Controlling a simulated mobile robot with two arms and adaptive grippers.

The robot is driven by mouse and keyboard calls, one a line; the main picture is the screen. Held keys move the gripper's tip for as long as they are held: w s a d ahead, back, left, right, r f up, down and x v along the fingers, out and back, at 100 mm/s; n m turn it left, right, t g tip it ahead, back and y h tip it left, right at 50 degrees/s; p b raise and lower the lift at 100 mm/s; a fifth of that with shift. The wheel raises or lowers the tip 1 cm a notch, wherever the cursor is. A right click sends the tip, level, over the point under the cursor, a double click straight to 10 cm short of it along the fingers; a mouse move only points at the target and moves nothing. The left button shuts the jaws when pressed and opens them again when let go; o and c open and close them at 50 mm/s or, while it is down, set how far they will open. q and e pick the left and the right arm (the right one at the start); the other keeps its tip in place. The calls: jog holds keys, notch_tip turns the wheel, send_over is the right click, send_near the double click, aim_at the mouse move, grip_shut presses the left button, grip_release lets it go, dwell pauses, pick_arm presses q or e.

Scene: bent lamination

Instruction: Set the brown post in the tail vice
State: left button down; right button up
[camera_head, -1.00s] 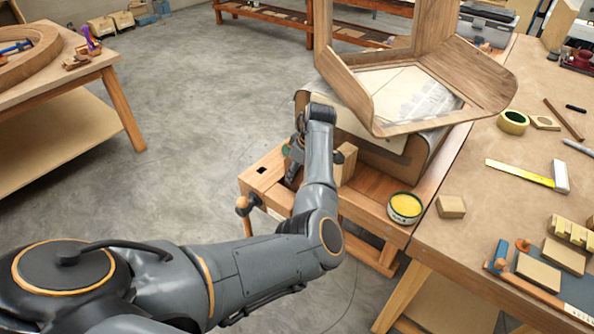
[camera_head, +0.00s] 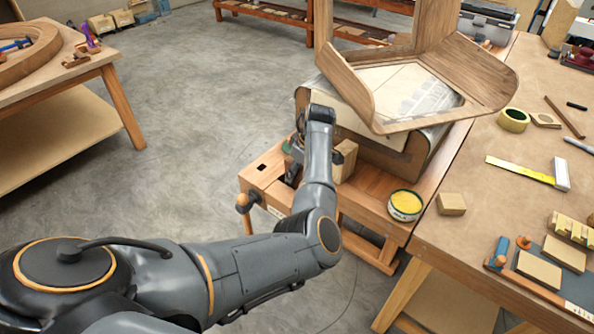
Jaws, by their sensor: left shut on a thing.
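The tail vice (camera_head: 262,185) is at the left end of the low wooden bench, with its handle (camera_head: 244,204) on the front. My left gripper (camera_head: 294,172) reaches down at the vice's dark gap, and its fingers are largely hidden by my wrist. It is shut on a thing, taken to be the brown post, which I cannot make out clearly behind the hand. I cannot tell how deep the post sits or whether it touches the jaws. My right gripper is out of view.
A pale wood block (camera_head: 346,160) stands just right of my left wrist. A bent wooden lamination (camera_head: 490,85) on a form stands behind. A yellow-topped tin (camera_head: 405,205) is at the bench's right end. The right table (camera_head: 460,235) holds tools and blocks.

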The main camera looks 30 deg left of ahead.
pick_arm(q)
jog(key=shift+f, duration=0.2)
jog(key=c, duration=1)
grip_release()
jog(key=shift+o, duration=1.3)
jog(key=shift+w, duration=0.1)
jog(key=o, duration=0.4)
